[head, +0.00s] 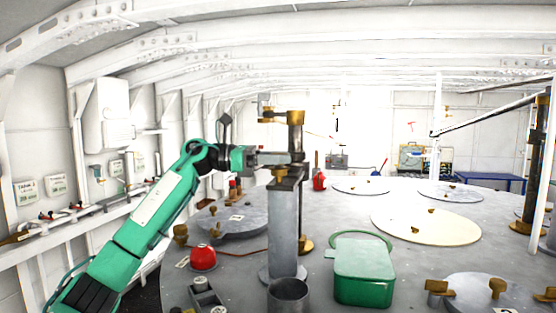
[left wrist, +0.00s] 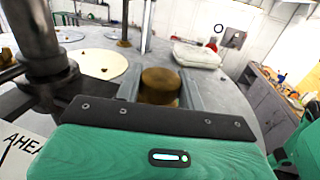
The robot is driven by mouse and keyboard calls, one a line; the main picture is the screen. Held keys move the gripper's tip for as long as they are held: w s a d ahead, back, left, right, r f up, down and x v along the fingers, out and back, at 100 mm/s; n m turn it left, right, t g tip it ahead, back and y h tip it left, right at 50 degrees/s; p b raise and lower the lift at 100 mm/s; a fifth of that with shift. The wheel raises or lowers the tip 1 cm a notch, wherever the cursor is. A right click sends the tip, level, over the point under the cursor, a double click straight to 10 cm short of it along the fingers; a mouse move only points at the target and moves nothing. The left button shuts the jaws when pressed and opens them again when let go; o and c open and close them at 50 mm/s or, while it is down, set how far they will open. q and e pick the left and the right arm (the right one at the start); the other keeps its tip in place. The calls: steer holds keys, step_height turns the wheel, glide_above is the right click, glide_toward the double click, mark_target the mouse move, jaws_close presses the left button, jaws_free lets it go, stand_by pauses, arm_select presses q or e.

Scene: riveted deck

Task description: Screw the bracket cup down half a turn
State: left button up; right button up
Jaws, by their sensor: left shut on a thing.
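The bracket cup is a round brass piece in the left wrist view (left wrist: 160,80), between the two grey fingers of my left gripper (left wrist: 160,92). The fingers are shut on its sides. In the head view my left gripper (head: 283,158) reaches in from the left at the dark upper part of a post (head: 296,143). A little brass (head: 280,173) shows just under the fingers there; most of the cup is hidden by them. A brass bracket arm (head: 275,115) sticks out left from the post top, above the gripper. My right gripper is not in view.
The thick grey column (head: 283,225) stands on the round deck. A green box (head: 364,272), a red dome (head: 203,258) and an open grey cylinder (head: 288,291) are near its foot. Flat round lids (head: 426,226) lie to the right. The post (left wrist: 33,35) is close left in the wrist view.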

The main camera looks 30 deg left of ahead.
arm_select(q)
steer(key=m+g, duration=0.1)
steer(key=g, duration=0.1)
steer(key=m+g+h+p, duration=0.1)
steer(key=g, duration=0.1)
steer(key=shift+r+m+h, duration=0.15)
steer(key=shift+m+h, duration=0.15)
steer(key=shift+m, duration=0.1)
steer(key=shift+m+g, duration=0.7)
steer(key=shift+g, duration=0.5)
steer(key=o, duration=1)
steer(key=shift+a+f, duration=0.2)
steer(key=shift+a, duration=0.1)
steer(key=shift+s+a+r+b, duration=0.15)
steer(key=shift+a+b, duration=0.45)
steer(key=shift+a, duration=1.6)
steer(key=shift+s+a+f+b, duration=0.1)
steer(key=shift+s+a+b, duration=0.3)
steer(key=shift+a, duration=1.75)
steer(key=shift+s+a+r+b, duration=0.1)
steer(key=shift+a+b, duration=0.65)
steer(key=shift+a, duration=1.45)
